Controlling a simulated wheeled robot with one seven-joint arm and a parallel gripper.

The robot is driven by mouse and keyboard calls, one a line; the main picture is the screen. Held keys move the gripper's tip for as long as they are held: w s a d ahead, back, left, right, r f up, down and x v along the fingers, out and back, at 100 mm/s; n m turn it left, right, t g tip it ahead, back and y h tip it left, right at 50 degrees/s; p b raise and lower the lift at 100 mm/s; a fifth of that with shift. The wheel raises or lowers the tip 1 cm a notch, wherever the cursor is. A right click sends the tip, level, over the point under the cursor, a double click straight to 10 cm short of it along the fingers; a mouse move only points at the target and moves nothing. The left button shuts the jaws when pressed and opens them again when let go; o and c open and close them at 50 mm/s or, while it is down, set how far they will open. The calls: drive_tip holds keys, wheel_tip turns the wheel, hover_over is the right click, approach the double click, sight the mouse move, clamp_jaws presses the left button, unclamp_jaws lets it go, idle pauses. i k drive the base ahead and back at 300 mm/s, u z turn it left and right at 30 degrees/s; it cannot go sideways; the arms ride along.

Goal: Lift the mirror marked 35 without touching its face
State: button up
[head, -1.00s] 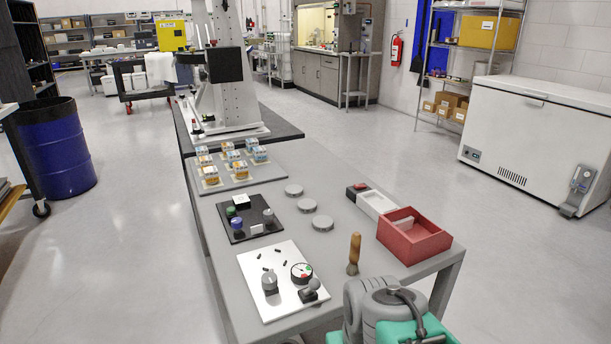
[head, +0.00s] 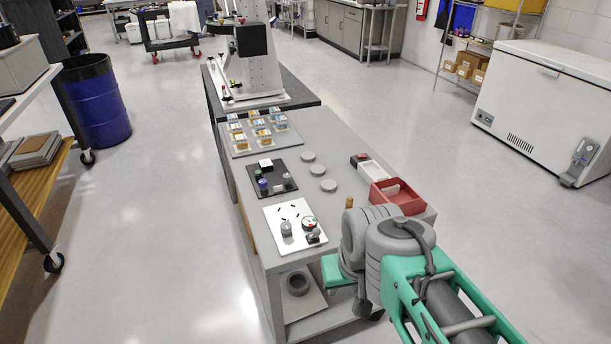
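I cannot make out a mirror marked 35; no number is readable at this distance. Several small blocks with orange or blue sides (head: 262,134) stand on a grey tray (head: 241,149) at the bench's far left. My grey and green arm reaches over the bench's near right corner. My gripper is not visible, so its state and anything in it are hidden.
A white plate with knobs (head: 273,219) and a black plate (head: 286,173) lie on the bench's left side. A red open box (head: 397,208) and a white tray (head: 372,170) are at right. A wooden handle (head: 349,202) is beside my arm. Floor left of the bench is clear.

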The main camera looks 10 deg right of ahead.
sight(316, 170)
drive_tip(key=u, duration=1.65)
drive_tip(key=i, duration=2.9)
drive_tip(key=z, duration=3.05)
drive_tip(key=i, duration=0.5)
